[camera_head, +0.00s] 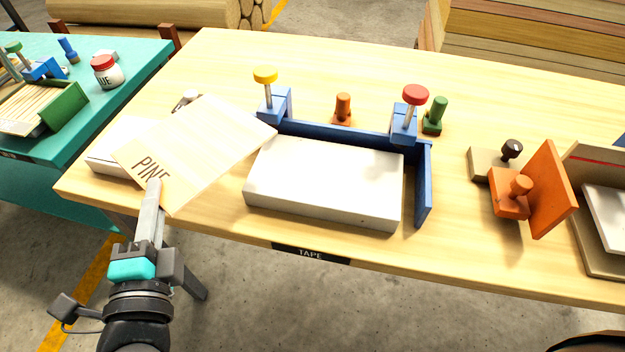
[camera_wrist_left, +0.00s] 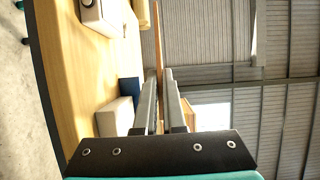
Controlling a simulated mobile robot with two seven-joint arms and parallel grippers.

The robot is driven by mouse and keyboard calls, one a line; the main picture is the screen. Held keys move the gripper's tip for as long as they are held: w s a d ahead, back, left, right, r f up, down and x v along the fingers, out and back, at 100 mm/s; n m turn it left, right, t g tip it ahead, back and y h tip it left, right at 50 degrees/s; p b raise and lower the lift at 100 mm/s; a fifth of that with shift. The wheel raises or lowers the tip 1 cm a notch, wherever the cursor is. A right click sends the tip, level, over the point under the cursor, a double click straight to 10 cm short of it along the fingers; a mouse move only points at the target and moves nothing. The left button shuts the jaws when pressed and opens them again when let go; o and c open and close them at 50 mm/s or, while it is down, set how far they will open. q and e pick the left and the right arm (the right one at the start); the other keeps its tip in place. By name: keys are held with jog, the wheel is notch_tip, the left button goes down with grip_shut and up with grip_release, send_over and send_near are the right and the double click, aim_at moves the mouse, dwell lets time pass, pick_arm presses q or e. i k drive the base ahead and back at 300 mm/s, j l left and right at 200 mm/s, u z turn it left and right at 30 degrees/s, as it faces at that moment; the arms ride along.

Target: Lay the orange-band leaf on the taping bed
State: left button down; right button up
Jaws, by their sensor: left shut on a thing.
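My left gripper (camera_head: 153,190) is shut on a pale wooden leaf (camera_head: 198,142) marked PINE, by its near left edge. No orange band can be made out on the leaf's visible face. The leaf is tilted, left of the taping bed (camera_head: 325,184), and its right corner reaches the bed's back left corner in the picture. The bed is a white slab with a blue fence (camera_head: 423,185) along its back and right sides. In the left wrist view the leaf (camera_wrist_left: 158,45) shows edge-on between the fingers. My right gripper is out of view.
A yellow-knobbed clamp (camera_head: 266,95) and a red-knobbed clamp (camera_head: 410,115) stand behind the bed. A white block (camera_head: 112,150) is partly under the leaf. An orange angled piece (camera_head: 545,190) stands at right. The bed's top is bare.

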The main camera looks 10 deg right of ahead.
aim_at(357, 186)
jog(key=k+l+u, duration=0.15)
jog(key=k+l, duration=0.3)
jog(key=l, duration=0.3)
jog(key=k+l+u, duration=0.15)
jog(key=k+l, duration=0.35)
jog(key=l, duration=0.2)
jog(key=k+l+u, duration=0.15)
jog(key=k+l, duration=0.4)
jog(key=i, duration=0.65)
